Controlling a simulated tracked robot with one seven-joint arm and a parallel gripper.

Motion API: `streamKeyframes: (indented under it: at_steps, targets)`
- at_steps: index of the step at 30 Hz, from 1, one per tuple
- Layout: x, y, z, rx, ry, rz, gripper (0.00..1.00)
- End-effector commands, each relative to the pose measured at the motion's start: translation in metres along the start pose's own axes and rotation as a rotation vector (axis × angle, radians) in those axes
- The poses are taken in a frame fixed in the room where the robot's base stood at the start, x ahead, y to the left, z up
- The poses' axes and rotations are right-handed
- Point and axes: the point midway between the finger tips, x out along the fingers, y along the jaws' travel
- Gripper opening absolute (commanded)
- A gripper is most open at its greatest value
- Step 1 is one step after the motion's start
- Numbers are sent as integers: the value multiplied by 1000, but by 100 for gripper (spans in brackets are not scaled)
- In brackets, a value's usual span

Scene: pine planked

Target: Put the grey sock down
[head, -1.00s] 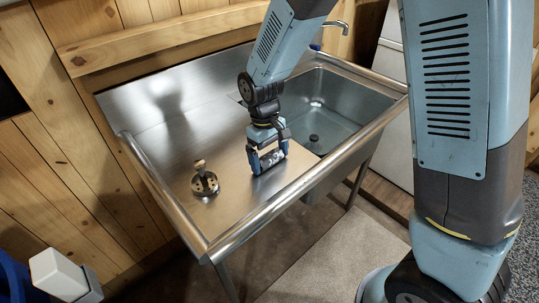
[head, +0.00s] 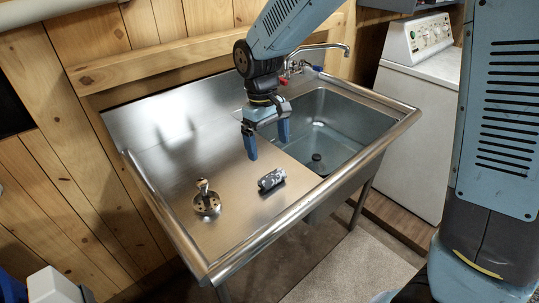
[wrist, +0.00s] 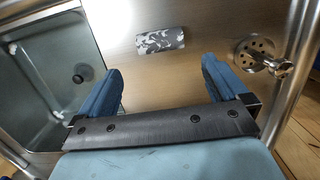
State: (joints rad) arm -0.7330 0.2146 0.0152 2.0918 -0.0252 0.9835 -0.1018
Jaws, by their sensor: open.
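The grey sock (head: 271,180) is a small rolled bundle with a patchy grey and white pattern. It lies on the steel drainboard (head: 225,235), left of the sink basin and near the front rim. My gripper (head: 267,149) is open and empty, raised above the board and behind the sock, apart from it. In the wrist view the sock (wrist: 160,40) lies beyond the two blue fingertips (wrist: 162,76), with bare steel around it.
A metal strainer with a knob (head: 206,203) stands on the drainboard left of the sock. The sink basin (head: 325,130) opens to the right, with a faucet (head: 318,50) behind it. A raised rim (head: 290,213) edges the front. A white washing machine (head: 415,110) stands at right.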

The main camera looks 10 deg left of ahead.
Motion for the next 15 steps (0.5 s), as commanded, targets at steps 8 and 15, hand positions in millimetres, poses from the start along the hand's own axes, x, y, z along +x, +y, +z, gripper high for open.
streamKeyframes:
  at_steps: [8, 15]
  targets:
    - [-11, 0, 0, 0, 1, 0, 100]
    - [-22, 14, 12, 36, 27, -1, 100]
